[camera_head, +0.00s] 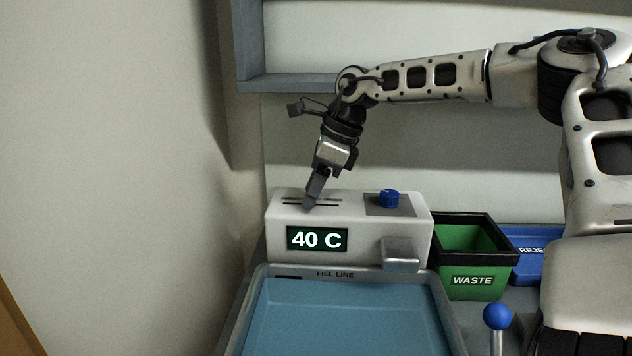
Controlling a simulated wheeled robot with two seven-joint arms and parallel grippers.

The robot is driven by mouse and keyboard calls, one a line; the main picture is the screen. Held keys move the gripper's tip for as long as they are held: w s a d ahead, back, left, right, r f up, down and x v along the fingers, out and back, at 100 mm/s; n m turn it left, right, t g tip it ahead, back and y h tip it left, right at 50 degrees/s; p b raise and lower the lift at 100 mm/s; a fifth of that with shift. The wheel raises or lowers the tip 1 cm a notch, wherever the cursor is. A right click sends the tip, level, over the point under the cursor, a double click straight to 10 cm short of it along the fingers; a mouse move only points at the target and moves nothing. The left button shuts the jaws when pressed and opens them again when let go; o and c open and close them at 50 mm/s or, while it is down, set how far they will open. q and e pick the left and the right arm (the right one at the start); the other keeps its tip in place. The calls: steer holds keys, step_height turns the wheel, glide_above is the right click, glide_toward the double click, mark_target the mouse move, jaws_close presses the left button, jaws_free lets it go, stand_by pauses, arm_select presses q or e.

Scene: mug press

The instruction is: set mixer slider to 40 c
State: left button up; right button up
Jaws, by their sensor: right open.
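The mixer (355,260) is a white box whose lit front display (317,239) reads 40 C. Narrow dark slider slots (330,206) run across the left part of its top. My right gripper (311,201) points down at these slots from above, its fingertips at or just over them; I cannot tell whether they touch. It is open. The slider's handle does not show and may be hidden behind the fingers. A blue knob (389,198) sits on a grey plate at the right of the top. My left gripper is out of view.
A basin of blue liquid (262,318) marked FILL LINE stands in front of the mixer, below its grey spout (401,254). A green WASTE bin (472,281) and a blue reject tray (527,270) stand to the right. A blue-balled lever (497,316) rises at front right.

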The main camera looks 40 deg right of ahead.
steer(key=v, duration=1.6)
